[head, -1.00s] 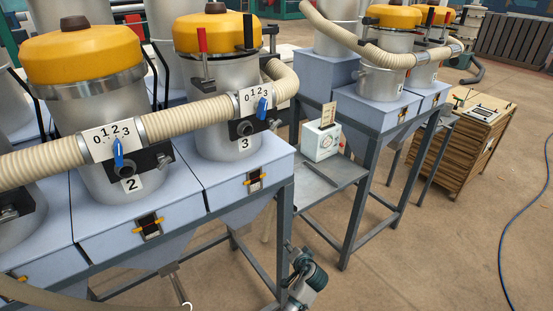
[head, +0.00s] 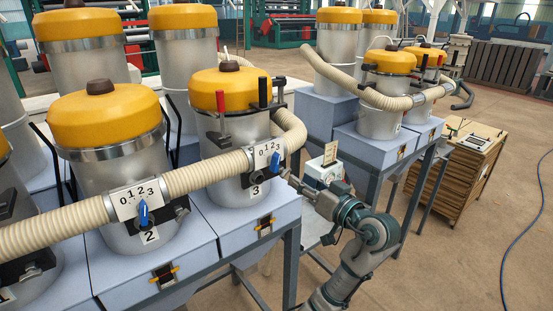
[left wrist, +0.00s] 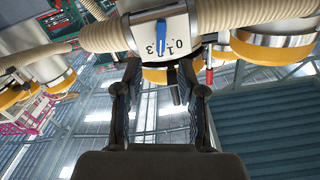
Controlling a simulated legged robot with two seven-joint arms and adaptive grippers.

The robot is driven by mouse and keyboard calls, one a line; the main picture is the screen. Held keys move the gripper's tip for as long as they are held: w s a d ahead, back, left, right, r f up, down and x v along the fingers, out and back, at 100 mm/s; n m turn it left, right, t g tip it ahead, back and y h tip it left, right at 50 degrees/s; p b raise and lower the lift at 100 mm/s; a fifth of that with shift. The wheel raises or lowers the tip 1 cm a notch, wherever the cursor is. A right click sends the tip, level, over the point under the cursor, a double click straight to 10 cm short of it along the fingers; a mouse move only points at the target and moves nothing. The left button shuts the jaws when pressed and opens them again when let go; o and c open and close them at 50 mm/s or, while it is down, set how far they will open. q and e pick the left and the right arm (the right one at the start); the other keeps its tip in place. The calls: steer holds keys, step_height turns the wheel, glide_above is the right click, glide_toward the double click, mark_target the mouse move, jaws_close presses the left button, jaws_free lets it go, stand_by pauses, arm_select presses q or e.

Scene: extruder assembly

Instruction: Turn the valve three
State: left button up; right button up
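Valve three is a white plate (head: 266,153) marked 0 to 3, with a blue handle (head: 277,160), on the beige hose by the hopper labelled 3. The handle stands near upright; its exact setting is too small to tell. My left gripper (head: 292,180) is just right of and below this valve, apart from the handle. In the left wrist view its two fingers (left wrist: 160,98) are spread and empty. The plate (left wrist: 178,27) and blue handle (left wrist: 161,38) show upside down beyond the fingertips. My right gripper is not in view.
Valve two, with a blue handle (head: 144,213), sits to the left on the same beige hose (head: 208,172). A black-handled lever (head: 262,92) rises above valve three. A white box (head: 325,172) stands behind my arm. Open floor (head: 475,250) lies to the right.

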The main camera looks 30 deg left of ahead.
mark_target(278, 164)
arm_select(q)
steer(key=p+x, duration=0.1)
steer(key=x, duration=0.4)
steer(key=p+x, duration=0.2)
steer(key=x, duration=0.2)
steer(key=shift+w+a+r, duration=0.2)
steer(key=shift+w+a, duration=0.1)
steer(key=shift+w, duration=0.05)
steer(key=shift+a+f, duration=0.1)
steer(key=shift+a, duration=0.65)
steer(key=shift+d, duration=0.15)
jaws_close()
